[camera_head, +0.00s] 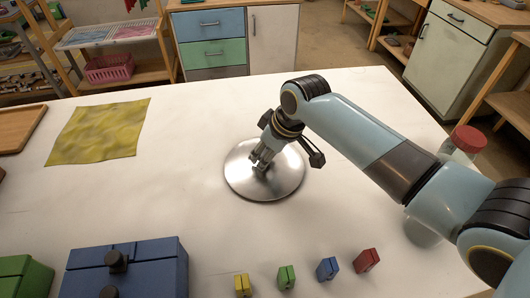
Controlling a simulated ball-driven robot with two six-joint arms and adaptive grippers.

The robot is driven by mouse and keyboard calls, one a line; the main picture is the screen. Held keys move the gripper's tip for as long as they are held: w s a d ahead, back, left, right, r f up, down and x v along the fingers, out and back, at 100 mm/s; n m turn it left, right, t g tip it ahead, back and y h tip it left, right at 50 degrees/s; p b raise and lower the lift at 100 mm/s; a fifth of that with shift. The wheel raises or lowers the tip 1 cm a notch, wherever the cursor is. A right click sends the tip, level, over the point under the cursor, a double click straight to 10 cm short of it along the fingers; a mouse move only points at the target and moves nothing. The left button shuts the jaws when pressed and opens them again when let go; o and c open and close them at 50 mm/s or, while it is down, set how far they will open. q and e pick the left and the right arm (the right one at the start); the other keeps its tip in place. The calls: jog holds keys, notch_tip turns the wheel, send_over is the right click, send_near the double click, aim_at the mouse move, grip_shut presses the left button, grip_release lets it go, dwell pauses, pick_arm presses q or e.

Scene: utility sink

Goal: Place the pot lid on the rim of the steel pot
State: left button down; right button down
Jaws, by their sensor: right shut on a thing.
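The pot lid (282,180) is a round, shiny steel disc near the middle of the white table. My right gripper (262,166) is over its centre, pointing down, and is shut on the lid's knob, which the fingers mostly hide. The lid looks roughly level; I cannot tell whether it touches the table or is a little above it. I cannot make out the steel pot in this view. My left gripper is not in view.
A yellow cloth (100,130) and a wooden tray (18,128) lie at left. A blue box (150,265), a green box (22,275) and several small coloured blocks (287,276) line the front. A red-capped clear jar (468,138) stands right, partly behind my right arm.

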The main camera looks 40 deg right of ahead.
jog(key=shift+f, duration=0.1)
jog(key=c, duration=1)
grip_release()
